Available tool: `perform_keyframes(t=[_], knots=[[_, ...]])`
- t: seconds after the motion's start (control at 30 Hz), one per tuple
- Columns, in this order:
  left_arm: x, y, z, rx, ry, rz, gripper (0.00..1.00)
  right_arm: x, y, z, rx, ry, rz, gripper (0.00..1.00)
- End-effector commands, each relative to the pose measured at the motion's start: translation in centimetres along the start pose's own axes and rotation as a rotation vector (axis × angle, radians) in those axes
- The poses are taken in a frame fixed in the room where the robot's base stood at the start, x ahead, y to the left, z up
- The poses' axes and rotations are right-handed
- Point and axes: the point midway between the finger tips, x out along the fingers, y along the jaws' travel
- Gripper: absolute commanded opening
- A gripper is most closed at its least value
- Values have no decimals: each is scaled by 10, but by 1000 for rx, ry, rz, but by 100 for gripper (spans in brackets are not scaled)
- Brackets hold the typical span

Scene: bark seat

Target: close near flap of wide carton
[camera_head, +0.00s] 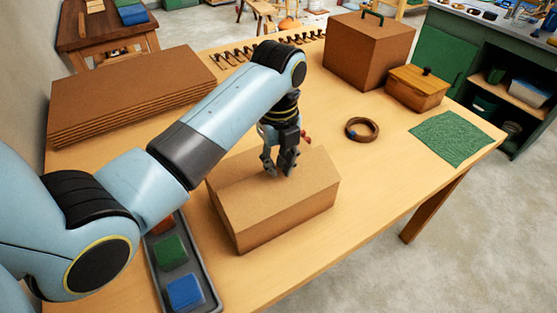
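The wide carton (290,229) is a low brown box in the middle of the table, turned at an angle. A small gap shows between the fingers, and nothing is held. My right gripper is not in view.
A stack of flat brown sheets (130,92) lies at the back left. A tray (203,273) with coloured blocks is left of the carton. A tape ring (362,129), green cloth (451,138), wooden box (416,92) and handled brown box (365,52) stand right. Table front right is clear.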

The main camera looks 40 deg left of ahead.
Motion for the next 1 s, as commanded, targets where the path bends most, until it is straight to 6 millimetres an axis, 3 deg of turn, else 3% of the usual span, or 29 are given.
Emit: perform_keyframes(t=[1.0], knots=[[33, 0, 0, 0, 0, 1, 12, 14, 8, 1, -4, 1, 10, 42]])
